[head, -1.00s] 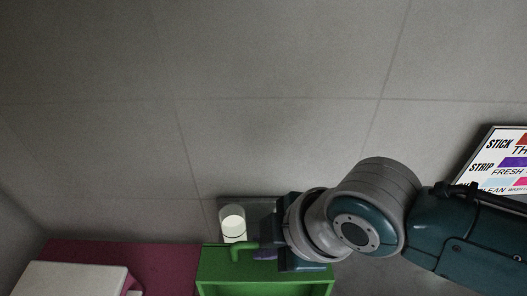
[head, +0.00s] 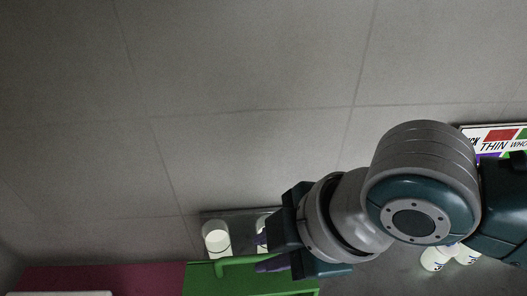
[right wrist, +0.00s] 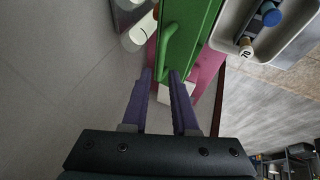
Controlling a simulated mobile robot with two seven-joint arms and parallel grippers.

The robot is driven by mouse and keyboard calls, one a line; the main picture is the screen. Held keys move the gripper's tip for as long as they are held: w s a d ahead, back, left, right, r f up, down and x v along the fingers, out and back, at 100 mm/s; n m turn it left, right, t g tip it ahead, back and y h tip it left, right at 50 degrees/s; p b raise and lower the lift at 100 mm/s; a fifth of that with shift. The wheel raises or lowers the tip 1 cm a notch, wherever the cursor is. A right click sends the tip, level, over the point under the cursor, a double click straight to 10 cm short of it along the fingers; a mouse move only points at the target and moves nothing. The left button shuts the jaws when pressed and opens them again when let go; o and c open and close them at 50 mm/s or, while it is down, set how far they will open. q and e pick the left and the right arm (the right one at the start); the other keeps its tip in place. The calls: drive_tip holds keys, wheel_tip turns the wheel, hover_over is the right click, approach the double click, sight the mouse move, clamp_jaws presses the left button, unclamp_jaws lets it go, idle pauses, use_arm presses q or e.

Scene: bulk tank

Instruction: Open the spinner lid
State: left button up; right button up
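A green box-like body with a flat green top (head: 290,284), which I take to be the spinner and its lid, stands at the bottom of the head view. A raised green bar handle (head: 232,262) runs along its top, and the top looks closed. In the right wrist view the green top (right wrist: 197,22) and the handle (right wrist: 168,42) lie beyond the fingertips. My right gripper (head: 260,252) has two purple fingers apart with nothing between them. In the right wrist view the open gripper (right wrist: 161,76) is near the handle's end; contact cannot be told. My left gripper is not in view.
White round containers (head: 216,238) stand on a grey shelf behind the green top. A maroon surface (head: 100,279) is at left. White bottles (head: 433,258) stand beneath my right arm.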

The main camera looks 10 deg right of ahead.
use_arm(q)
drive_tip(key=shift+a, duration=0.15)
use_arm(e)
drive_tip(key=v, duration=0.3)
drive_tip(key=shift+s+r, duration=0.1)
drive_tip(key=shift+r, duration=0.05)
